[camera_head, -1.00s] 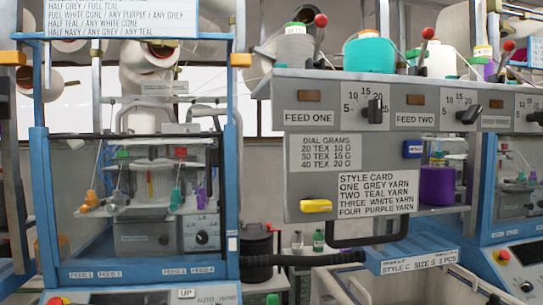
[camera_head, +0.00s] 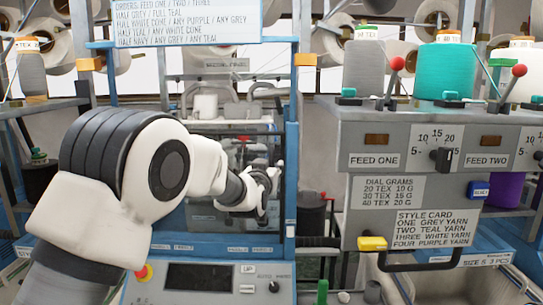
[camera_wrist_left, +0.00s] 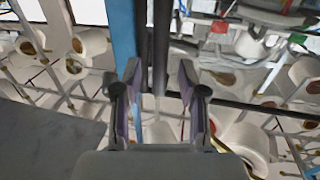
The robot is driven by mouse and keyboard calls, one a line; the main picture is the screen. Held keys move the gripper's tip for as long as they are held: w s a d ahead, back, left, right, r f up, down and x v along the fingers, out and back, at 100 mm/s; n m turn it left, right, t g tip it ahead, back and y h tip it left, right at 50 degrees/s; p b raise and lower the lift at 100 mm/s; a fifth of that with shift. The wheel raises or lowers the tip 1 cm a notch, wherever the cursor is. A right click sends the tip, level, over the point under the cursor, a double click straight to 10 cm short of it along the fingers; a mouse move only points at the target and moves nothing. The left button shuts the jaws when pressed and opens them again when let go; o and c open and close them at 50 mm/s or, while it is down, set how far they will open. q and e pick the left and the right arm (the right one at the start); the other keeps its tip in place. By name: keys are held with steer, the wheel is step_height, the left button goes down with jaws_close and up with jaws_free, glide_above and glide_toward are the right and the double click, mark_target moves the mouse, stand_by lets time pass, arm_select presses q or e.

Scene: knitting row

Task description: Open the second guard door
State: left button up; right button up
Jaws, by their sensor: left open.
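A knitting machine with a blue frame (camera_head: 291,150) stands ahead, and its clear guard door (camera_head: 205,217) covers the front. The door looks shut, but my left arm hides much of it. My left gripper (camera_head: 268,190) is at the right part of the door, close to the blue right post. In the left wrist view the gripper (camera_wrist_left: 160,95) is open, with a finger on each side of a dark upright bar (camera_wrist_left: 162,45). The blue post (camera_wrist_left: 124,35) is just left of that bar. I cannot tell whether the fingers touch it. My right gripper is out of view.
A grey feed panel (camera_head: 390,190) with dials and a style card juts out at the right, with a teal cone (camera_head: 447,70) and other cones on top. The machine's control panel (camera_head: 200,278) is below the door. An open bin (camera_head: 508,278) is at the lower right.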

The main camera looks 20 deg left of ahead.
arm_select(q)
steer(key=shift+w+a+p, duration=0.1)
steer(key=shift+w+p, duration=0.25)
steer(key=shift+w, duration=0.85)
steer(key=shift+s, duration=0.1)
steer(key=shift+r, duration=0.1)
jaws_close()
